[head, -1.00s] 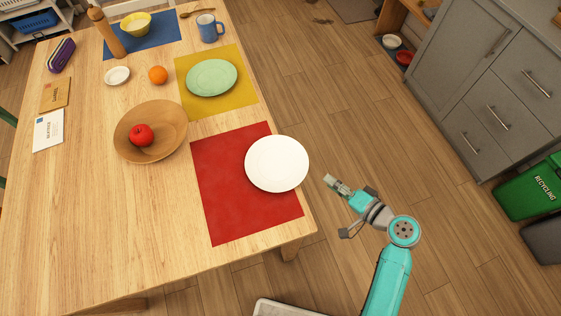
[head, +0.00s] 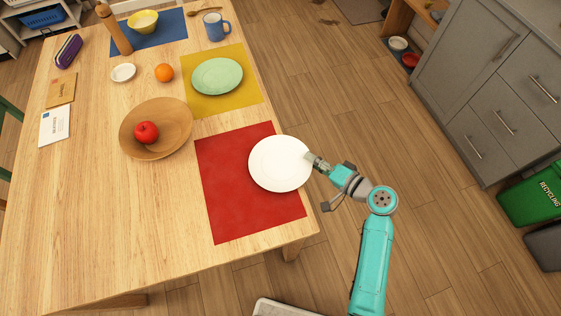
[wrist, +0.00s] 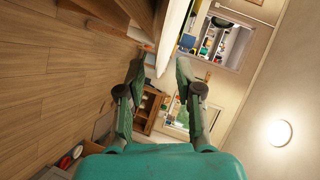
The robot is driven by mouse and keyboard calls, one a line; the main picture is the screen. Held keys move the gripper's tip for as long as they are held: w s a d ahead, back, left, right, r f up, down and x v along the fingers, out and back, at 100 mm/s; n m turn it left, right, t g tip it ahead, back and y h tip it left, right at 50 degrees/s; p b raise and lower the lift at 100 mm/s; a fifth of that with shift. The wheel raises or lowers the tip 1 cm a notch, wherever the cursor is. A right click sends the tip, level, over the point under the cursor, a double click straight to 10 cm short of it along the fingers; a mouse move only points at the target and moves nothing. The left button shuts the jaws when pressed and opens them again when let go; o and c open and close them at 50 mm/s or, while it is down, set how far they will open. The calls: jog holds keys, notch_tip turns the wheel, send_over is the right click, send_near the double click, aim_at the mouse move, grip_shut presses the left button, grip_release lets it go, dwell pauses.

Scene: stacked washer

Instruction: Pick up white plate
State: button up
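The white plate (head: 279,163) lies flat on the red placemat (head: 228,200), its right rim reaching over the table's right edge. My gripper (head: 314,161) is at that right rim, with its fingertips meeting the rim in the head view. In the wrist view the plate (wrist: 173,35) shows edge-on as a thin white strip. Its near edge comes between the two fingers of my gripper (wrist: 160,75). The fingers are apart, with a gap visible on each side of the plate's edge.
The wooden table (head: 90,220) holds a wooden bowl (head: 175,137) with a red apple (head: 146,132), and a green plate (head: 217,76) on a yellow placemat (head: 190,103). Grey cabinets (head: 490,95) stand at the right. The floor between is clear.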

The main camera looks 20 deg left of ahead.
jog(key=shift+x, duration=1.2)
grip_shut()
